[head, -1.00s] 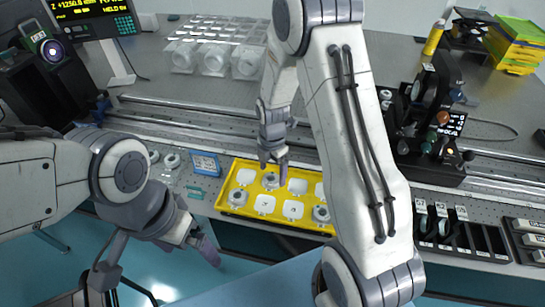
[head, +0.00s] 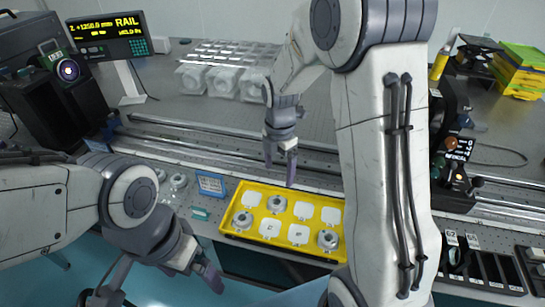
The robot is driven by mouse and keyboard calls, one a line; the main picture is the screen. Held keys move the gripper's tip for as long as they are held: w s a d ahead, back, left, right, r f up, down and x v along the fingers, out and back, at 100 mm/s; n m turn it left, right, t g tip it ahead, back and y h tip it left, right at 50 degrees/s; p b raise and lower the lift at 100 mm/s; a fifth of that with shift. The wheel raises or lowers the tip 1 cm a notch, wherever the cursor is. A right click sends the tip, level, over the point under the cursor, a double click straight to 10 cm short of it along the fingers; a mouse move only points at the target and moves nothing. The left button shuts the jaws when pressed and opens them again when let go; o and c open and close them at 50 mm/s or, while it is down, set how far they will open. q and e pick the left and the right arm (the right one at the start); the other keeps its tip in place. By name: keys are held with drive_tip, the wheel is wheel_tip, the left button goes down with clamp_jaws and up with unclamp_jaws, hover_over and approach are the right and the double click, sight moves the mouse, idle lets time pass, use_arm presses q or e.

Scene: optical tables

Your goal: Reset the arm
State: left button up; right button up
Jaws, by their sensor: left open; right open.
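My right gripper (head: 281,178) points down above the back edge of the yellow tray, with nothing seen between its fingers. My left gripper (head: 208,276) hangs at the lower left, in front of the table edge and away from the tray; it is open and empty. The yellow tray (head: 229,226) holds white square pads in two rows. Grey ring-shaped parts sit on some pads: one at the back (head: 276,203), one at the front left (head: 243,220) and one at the front right (head: 327,240). My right arm hides the area right of the tray.
A blue-framed card (head: 210,184) and a small teal piece (head: 201,214) lie left of the tray. Rails (head: 220,139) run behind it. Clear boxes (head: 225,80), a display (head: 108,34) and a dark optical device (head: 455,150) stand farther back. Black slots (head: 485,265) are at right.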

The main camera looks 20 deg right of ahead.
sight(278, 199)
wheel_tip(278, 199, down, 12)
drive_tip(key=shift+s+f+p, duration=0.1)
drive_tip(key=shift+p, duration=0.2)
drive_tip(key=shift+r, duration=1.65)
